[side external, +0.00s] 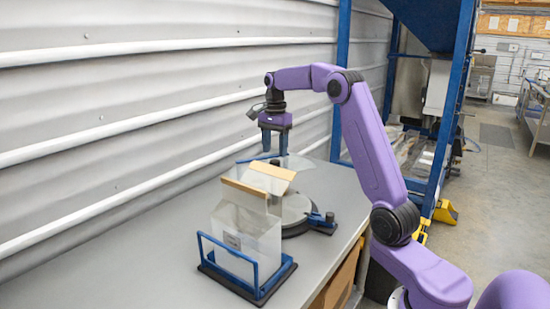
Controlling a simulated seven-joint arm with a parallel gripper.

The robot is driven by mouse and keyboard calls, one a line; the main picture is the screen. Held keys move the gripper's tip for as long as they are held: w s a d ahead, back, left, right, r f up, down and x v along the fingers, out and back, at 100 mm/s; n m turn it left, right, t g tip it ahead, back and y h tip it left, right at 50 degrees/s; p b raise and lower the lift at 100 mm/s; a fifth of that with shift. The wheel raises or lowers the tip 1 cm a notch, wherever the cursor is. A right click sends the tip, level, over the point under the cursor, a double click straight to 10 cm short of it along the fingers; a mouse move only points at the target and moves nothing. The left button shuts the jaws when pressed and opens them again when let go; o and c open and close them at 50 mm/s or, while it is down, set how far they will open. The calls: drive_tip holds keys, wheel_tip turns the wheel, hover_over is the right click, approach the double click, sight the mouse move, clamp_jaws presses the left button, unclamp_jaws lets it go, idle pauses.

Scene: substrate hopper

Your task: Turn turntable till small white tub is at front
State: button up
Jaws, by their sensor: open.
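The turntable (297,207) stands on the grey bench, a pale round disc on a dark base. It is partly hidden behind clear panels with tan edges. My gripper (274,153) points down above the far side of the turntable area. Its two blue fingers are apart with nothing visible between them. A small dark part shows just below the fingertips, too small to make out. I cannot make out a small white tub; the panels and the clear bin may hide it.
A clear bin (247,228) stands in a blue wire rack (258,285) at the near side of the bench (130,260). A tan-topped clear panel (268,176) rises behind it. The corrugated wall (120,100) borders the bench at left. The bench's near left is clear.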

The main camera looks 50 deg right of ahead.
sight(275, 161)
wheel_tip(275, 161, down, 5)
drive_tip(key=shift+r, duration=0.1)
drive_tip(key=shift+r+m, duration=0.15)
drive_tip(key=shift+m, duration=0.45)
drive_tip(key=m, duration=0.5)
drive_tip(key=shift+m, duration=0.3)
drive_tip(key=m, duration=0.3)
drive_tip(key=shift+m, duration=0.3)
drive_tip(key=m, duration=0.4)
drive_tip(key=c, duration=0.7)
